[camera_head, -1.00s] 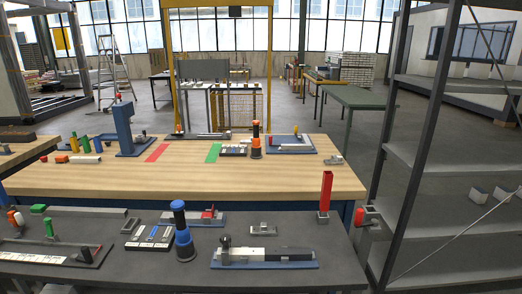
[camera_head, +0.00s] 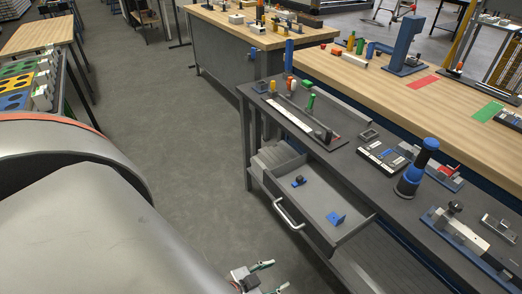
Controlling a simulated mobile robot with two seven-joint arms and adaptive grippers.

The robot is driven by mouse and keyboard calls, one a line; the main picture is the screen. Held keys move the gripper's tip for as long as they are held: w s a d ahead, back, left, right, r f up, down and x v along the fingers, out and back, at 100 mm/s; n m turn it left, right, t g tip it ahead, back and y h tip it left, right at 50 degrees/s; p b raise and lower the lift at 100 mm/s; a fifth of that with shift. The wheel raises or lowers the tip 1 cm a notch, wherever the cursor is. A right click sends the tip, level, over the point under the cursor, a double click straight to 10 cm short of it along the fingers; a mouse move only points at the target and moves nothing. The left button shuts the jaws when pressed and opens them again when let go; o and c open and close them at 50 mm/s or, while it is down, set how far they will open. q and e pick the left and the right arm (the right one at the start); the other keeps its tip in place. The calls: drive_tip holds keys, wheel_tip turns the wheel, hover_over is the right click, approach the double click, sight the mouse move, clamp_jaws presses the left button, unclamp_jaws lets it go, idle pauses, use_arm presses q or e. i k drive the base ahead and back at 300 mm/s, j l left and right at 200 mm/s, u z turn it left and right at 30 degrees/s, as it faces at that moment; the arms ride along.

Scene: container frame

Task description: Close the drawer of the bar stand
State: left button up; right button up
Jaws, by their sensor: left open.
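The grey drawer (camera_head: 312,190) of the dark grey stand (camera_head: 355,170) is pulled out, toward the lower left. Its light curved handle (camera_head: 287,214) is on the front panel. Two small blue and black parts, a left one (camera_head: 298,181) and a right one (camera_head: 336,218), lie inside it. My left gripper (camera_head: 271,278) is at the bottom edge, open and empty, in front of and below the drawer, apart from the handle. It is partly cut off by the frame. My right gripper is not in view.
A blue and black cylinder (camera_head: 415,168) and a long tray of parts (camera_head: 303,121) stand on the stand's top. A wooden workbench (camera_head: 375,80) is behind it. Bare floor (camera_head: 190,140) lies left of the drawer. My large grey arm link fills the lower left.

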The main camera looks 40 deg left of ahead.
sight(323, 194)
drive_tip(key=u, duration=0.95)
drive_tip(key=l+z, duration=0.1)
drive_tip(key=z, duration=0.15)
drive_tip(key=i, duration=0.05)
